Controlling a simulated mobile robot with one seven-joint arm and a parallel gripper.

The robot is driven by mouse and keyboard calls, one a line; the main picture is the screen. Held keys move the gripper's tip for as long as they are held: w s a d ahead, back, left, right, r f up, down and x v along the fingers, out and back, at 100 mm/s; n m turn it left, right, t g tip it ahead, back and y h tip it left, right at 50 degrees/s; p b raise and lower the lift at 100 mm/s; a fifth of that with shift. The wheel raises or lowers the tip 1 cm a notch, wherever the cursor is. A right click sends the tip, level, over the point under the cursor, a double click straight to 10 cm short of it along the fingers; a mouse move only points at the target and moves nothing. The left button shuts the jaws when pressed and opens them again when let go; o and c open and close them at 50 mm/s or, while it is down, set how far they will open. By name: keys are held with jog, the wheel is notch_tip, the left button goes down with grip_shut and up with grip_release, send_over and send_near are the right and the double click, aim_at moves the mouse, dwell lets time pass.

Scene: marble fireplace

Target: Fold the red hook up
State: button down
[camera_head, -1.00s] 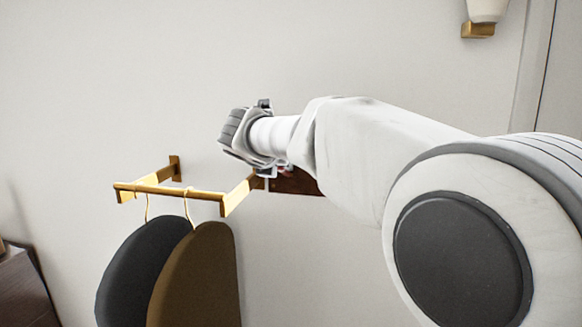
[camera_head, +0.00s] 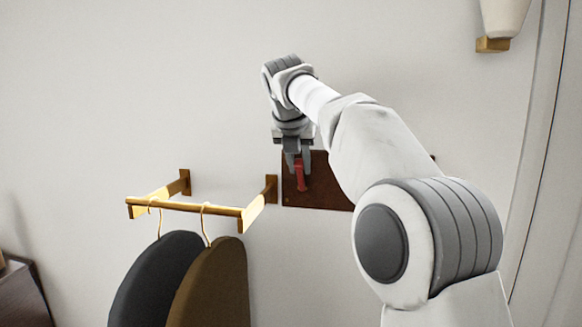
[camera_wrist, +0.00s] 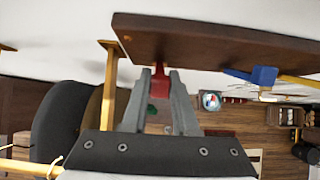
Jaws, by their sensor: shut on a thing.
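The red hook (camera_head: 300,178) is on a dark brown wooden board (camera_head: 327,200) fixed to the wall, right of the brass rack. My gripper (camera_head: 298,166) reaches down to it from above in the head view, and its fingers are shut on the hook. In the wrist view the red hook (camera_wrist: 160,83) shows between my two fingers (camera_wrist: 160,76), its end at the edge of the board (camera_wrist: 210,42). The hook's exact tilt is hard to tell. My arm covers the right part of the board.
A brass rack (camera_head: 190,206) juts from the wall just left of the board, with a black hanging item (camera_head: 155,285) and a brown one (camera_head: 215,285). A blue hook (camera_wrist: 262,75) is on the same board. A wall lamp (camera_head: 500,25) is upper right.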

jog(key=shift+w+r, duration=0.1)
dwell(0.5)
jog(key=c, duration=0.7)
grip_release()
jog(key=v, duration=1.2)
